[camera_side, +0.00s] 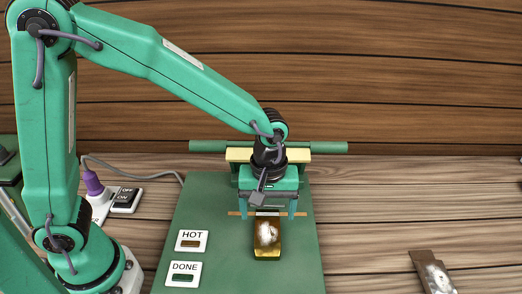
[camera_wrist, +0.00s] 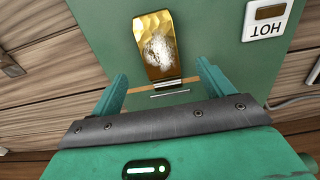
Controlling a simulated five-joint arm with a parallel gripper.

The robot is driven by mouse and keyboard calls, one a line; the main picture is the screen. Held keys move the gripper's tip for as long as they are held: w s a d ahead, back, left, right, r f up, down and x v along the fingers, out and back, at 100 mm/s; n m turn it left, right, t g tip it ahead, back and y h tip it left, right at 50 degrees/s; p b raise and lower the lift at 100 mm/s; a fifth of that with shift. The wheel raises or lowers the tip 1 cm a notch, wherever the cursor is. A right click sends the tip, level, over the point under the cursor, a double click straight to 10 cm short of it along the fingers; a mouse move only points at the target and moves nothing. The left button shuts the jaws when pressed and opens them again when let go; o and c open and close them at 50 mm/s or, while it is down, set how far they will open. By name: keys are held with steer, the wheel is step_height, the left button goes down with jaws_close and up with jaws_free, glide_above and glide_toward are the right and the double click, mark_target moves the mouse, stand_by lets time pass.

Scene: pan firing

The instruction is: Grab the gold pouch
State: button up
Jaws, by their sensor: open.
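The gold pouch (camera_side: 267,240) lies on the green board (camera_side: 215,215), with a whitish patch on its faceted top. In the wrist view the gold pouch (camera_wrist: 153,45) lies ahead of the fingers, a little above the space between their tips. My gripper (camera_side: 268,213) is open and empty, just behind the pouch in the side view. In the wrist view my gripper (camera_wrist: 162,72) has its two green fingers spread wider than the pouch, with no visible contact. The finger height above the board is hard to tell.
A HOT label plate (camera_side: 191,241) and a DONE plate (camera_side: 183,273) sit left of the pouch. A green bar (camera_side: 328,147) runs along the board's back. A switch box (camera_side: 125,200) stands at left. A metal piece (camera_side: 432,273) lies on the wooden table at right.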

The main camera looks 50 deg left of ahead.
mark_target(268, 231)
steer(key=shift+f, duration=3.25)
steer(key=shift+c, duration=0.4)
steer(key=c, duration=1)
